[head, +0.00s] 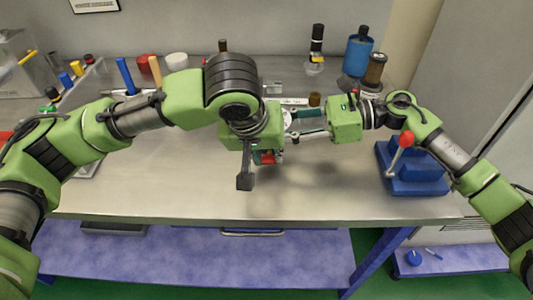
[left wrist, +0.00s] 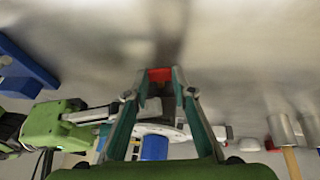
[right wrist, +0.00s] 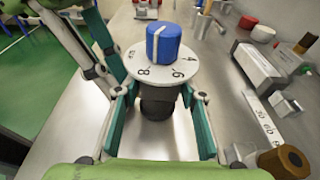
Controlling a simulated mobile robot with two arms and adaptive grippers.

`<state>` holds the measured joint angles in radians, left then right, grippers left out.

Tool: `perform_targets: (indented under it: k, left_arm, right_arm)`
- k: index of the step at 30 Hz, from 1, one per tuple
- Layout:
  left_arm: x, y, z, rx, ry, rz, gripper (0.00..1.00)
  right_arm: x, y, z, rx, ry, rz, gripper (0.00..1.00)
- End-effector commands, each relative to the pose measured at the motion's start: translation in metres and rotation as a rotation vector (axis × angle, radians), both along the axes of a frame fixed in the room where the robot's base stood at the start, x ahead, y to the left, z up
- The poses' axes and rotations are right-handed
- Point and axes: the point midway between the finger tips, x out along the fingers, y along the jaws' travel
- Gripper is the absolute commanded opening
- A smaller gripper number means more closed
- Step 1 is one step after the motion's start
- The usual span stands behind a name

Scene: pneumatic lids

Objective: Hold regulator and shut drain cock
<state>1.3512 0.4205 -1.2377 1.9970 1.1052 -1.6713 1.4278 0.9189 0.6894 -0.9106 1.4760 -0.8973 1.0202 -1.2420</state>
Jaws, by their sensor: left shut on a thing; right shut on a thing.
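The regulator shows a blue knob (right wrist: 163,42) above a white numbered dial (right wrist: 160,66) and a dark body (right wrist: 158,104) in the right wrist view. My right gripper (right wrist: 160,98) has its two fingers on either side of that body, shut on it. The dial also shows in the head view (head: 287,118), partly hidden by my left arm. My left gripper (left wrist: 160,80) is shut on a small red part (left wrist: 160,74), which looks like the drain cock's handle. The red part shows below the left gripper in the head view (head: 266,157). The rest of the cock is hidden.
A blue fixture (head: 415,172) with a red-knobbed lever stands at the bench's right. A blue canister (head: 357,54) and a brown-capped jar (head: 374,70) stand behind. A grey block (right wrist: 258,66) lies near the regulator. The bench's front middle is clear.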

Motion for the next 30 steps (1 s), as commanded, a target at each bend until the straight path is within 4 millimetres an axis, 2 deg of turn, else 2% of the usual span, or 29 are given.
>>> perform_targets:
  k: [1,9,19,20,21,30]
  left_arm:
    - [0.0003,-0.0012,-0.0001,0.016,-0.001,0.0,0.02]
    - [-0.0001,-0.0049,0.0002,0.149,-0.008,0.0,0.02]
    - [0.0003,-0.0036,0.0004,0.165,-0.01,0.003,0.02]
    - [0.0003,-0.0036,0.0004,0.165,-0.01,0.003,0.28]
    - [0.0003,-0.0037,0.0004,0.165,-0.01,0.003,0.39]
    - [0.0,-0.0041,0.0004,0.163,-0.01,0.002,0.4]
  right_arm:
    - [-0.0011,-0.0004,-0.0047,-0.007,0.004,0.002,0.18]
    - [-0.0012,-0.0004,-0.0046,-0.008,0.003,0.002,0.18]
    - [-0.0011,-0.0006,-0.0046,-0.008,0.003,0.002,0.18]
    - [-0.0011,-0.0006,-0.0046,-0.008,0.003,0.002,0.18]
    - [-0.0011,-0.0006,-0.0046,-0.008,0.003,0.002,0.18]
    - [-0.0011,-0.0005,-0.0045,-0.007,0.003,0.002,0.18]
